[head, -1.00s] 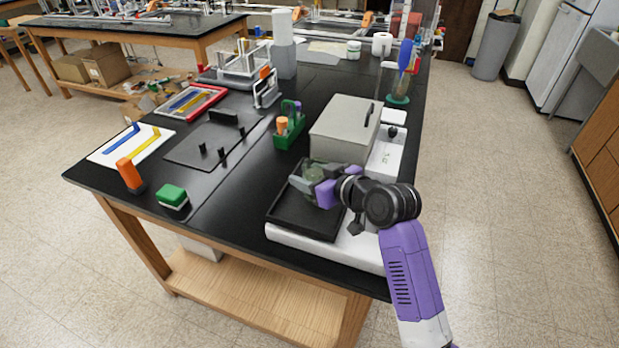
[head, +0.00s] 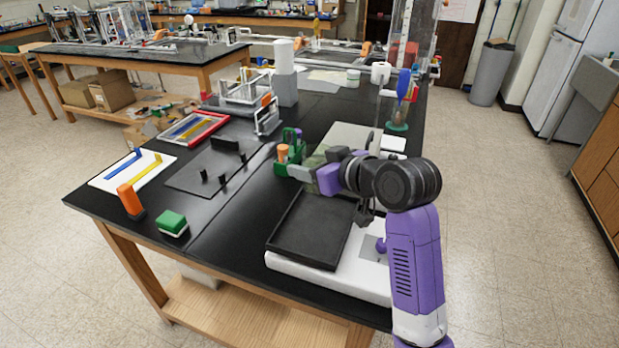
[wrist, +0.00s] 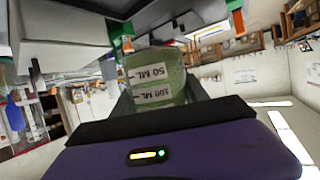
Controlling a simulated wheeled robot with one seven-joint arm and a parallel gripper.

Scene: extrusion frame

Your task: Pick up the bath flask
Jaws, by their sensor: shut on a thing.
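The bath flask (wrist: 158,85) is a greenish see-through vessel with white 50 ML and 100 ML labels, upside down in the wrist view. My gripper (head: 303,172) is shut on it; the fingers show on either side of it in the wrist view. In the head view, the flask is mostly hidden behind my gripper. My gripper holds it in the air above the far end of the black tray (head: 312,232). The tray is empty and sits on a white base (head: 330,277).
A grey box (head: 352,137) stands behind my gripper. A green rack (head: 283,168) with an orange-topped item is just left of the gripper. A dark plate with pegs (head: 208,168), an orange item (head: 130,199) and a green block (head: 172,222) lie further left.

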